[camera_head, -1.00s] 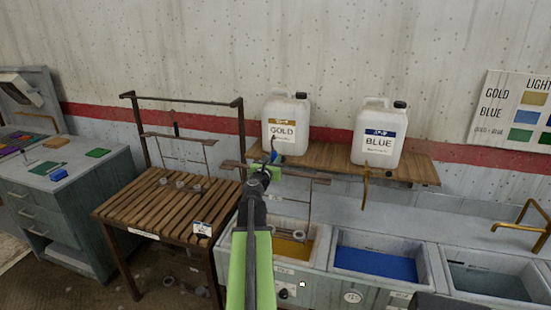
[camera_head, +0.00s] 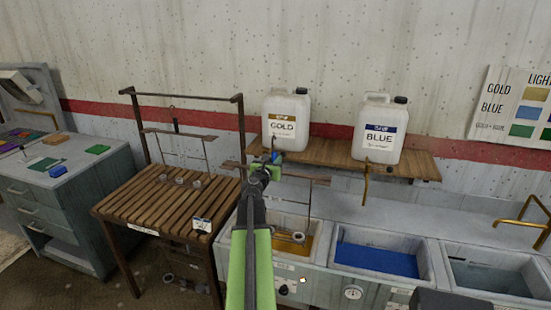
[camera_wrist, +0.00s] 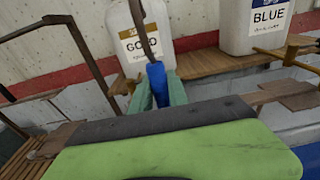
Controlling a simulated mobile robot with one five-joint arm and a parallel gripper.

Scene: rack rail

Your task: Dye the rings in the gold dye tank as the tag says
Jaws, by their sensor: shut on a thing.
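My gripper (camera_head: 268,166) is shut on the blue grip of a hanging ring rack, and the blue grip (camera_wrist: 157,82) shows between the green fingers in the wrist view. The rack's brown crossbar (camera_head: 305,180) reaches over the gold dye tank (camera_head: 316,250). Its thin rods run down to grey rings (camera_head: 298,237) at the tank opening. I cannot tell how far the rings are in the gold dye. A small white tag (camera_head: 201,224) sits on the front edge of the slatted table; its writing is too small to read.
A second rack (camera_head: 180,133) with rings hangs over the slatted table (camera_head: 165,205) at left. The gold jug (camera_head: 287,118) and blue jug (camera_head: 380,130) stand on a shelf behind my gripper. The blue tank (camera_head: 380,262) and a third basin (camera_head: 490,280) lie to the right.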

